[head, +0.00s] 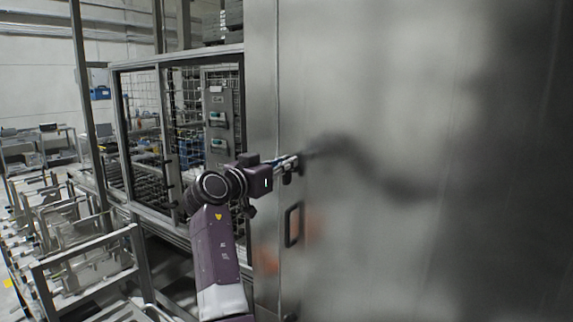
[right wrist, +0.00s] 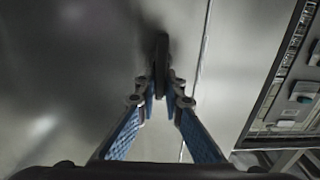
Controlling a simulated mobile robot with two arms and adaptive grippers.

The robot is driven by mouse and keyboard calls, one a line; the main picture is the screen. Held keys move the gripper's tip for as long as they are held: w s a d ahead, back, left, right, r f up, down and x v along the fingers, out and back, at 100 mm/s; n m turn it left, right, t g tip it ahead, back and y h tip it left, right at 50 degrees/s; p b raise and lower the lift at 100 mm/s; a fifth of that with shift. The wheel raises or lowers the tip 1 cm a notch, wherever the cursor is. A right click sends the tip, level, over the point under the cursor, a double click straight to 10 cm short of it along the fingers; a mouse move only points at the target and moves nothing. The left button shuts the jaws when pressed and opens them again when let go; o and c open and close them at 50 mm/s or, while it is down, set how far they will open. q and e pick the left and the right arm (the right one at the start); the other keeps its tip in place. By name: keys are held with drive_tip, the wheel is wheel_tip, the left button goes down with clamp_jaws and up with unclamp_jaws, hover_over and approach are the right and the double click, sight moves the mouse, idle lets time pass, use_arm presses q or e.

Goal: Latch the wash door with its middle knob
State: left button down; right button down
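The wash door (head: 400,120) is a large brushed steel panel filling the right of the head view. Its middle knob (right wrist: 161,50) is a dark, narrow bar near the door's edge seam. My right gripper (head: 292,163) reaches the knob from the left in the head view. In the right wrist view, the blue-padded fingers of my right gripper (right wrist: 161,88) close in on both sides of the knob, with their tips against it. The fingers hide part of the knob. My left gripper is not in view.
A dark pull handle (head: 294,224) sits on the door below the knob. A steel post (head: 262,80) stands beside the seam. A mesh-fronted cabinet frame (head: 150,130) and metal racks (head: 85,265) stand on the left.

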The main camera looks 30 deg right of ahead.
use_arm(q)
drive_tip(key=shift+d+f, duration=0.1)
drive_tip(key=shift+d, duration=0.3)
use_arm(e)
drive_tip(key=shift+f, duration=0.25)
